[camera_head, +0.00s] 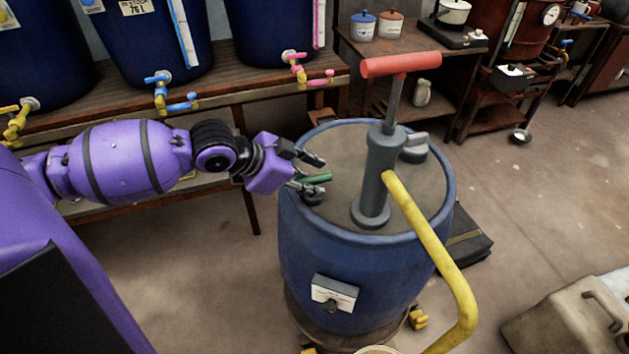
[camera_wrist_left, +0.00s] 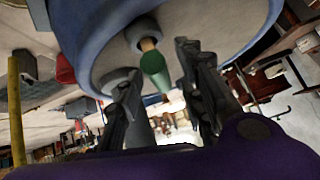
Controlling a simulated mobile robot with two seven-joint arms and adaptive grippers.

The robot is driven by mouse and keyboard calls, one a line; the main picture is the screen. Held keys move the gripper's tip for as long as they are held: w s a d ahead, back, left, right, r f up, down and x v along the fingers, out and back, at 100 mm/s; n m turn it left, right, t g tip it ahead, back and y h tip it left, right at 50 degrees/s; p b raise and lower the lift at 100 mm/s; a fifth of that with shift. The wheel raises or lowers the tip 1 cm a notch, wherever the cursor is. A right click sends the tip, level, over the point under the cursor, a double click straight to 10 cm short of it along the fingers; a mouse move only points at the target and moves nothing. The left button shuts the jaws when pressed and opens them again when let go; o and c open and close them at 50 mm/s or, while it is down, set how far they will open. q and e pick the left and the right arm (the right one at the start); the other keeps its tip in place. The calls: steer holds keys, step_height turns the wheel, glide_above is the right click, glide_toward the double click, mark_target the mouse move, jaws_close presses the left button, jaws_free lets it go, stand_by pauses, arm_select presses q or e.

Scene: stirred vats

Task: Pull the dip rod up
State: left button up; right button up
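The dip rod shows as a green grip (camera_head: 317,178) at the left part of the blue drum's top. In the left wrist view the green grip (camera_wrist_left: 155,72) sits on a short tan shaft that comes out of a grey collar (camera_wrist_left: 142,30) in the drum lid. My left gripper (camera_head: 318,173) is open over the drum's left rim, its fingers on either side of the grip. The left wrist view shows gaps between both fingers and the grip; contact is not visible. The rod's lower part is hidden in the drum (camera_head: 345,262). My right gripper is not in view.
A grey hand pump (camera_head: 376,175) with a red T-handle (camera_head: 400,64) stands on the lid right of the gripper. Its yellow hose (camera_head: 432,243) runs down the front. A grey cap (camera_head: 414,148) is behind it. A bench (camera_head: 240,93) with blue vats stands behind my arm.

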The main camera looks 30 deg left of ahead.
arm_select(q)
steer(key=shift+w+d+f, duration=0.25)
steer(key=shift+w+f, duration=0.2)
jaws_close()
